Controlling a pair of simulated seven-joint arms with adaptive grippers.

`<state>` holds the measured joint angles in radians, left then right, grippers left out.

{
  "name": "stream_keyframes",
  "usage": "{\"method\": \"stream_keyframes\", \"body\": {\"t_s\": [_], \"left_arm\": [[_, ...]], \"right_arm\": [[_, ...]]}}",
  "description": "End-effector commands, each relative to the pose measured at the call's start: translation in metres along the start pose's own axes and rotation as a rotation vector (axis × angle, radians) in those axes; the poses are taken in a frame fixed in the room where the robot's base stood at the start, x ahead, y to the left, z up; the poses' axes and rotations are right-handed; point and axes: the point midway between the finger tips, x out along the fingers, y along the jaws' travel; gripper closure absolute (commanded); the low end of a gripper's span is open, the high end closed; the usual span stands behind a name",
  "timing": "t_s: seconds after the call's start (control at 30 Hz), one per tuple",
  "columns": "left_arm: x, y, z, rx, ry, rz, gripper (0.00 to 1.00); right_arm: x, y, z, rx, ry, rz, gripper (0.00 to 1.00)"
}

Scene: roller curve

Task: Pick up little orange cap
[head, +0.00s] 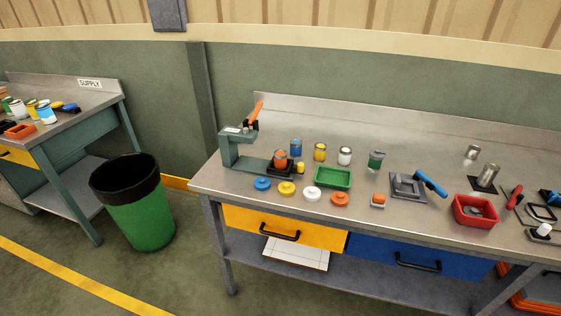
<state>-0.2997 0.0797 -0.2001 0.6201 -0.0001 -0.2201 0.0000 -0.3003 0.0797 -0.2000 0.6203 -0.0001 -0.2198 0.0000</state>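A small round orange cap (340,199) lies flat near the front edge of the steel workbench (215,183). It is the rightmost in a row with a white cap (312,194), a yellow cap (286,188) and a blue cap (262,184). The caps lie apart from each other. Neither of my grippers is in view.
A green press (231,150) with an orange lever (256,112) holds an orange can (281,157) behind the caps. Behind the orange cap is a green tray (333,187); to its right are a small orange-and-white block (378,201) and a red bin (465,222).

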Motion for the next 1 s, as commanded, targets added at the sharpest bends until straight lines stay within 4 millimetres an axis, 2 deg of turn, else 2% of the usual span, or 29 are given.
{"method": "stream_keyframes", "body": {"t_s": [0.27,0.3,0.73,1.0], "left_arm": [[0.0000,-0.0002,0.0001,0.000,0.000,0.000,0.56],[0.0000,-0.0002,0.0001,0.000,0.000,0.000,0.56],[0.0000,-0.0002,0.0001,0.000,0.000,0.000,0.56],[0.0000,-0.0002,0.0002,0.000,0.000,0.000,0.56]], "right_arm": [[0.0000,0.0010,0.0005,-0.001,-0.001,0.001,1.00],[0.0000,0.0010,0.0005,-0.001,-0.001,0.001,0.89],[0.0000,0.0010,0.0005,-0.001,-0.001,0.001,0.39],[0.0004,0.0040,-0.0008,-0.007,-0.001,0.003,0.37]]}}
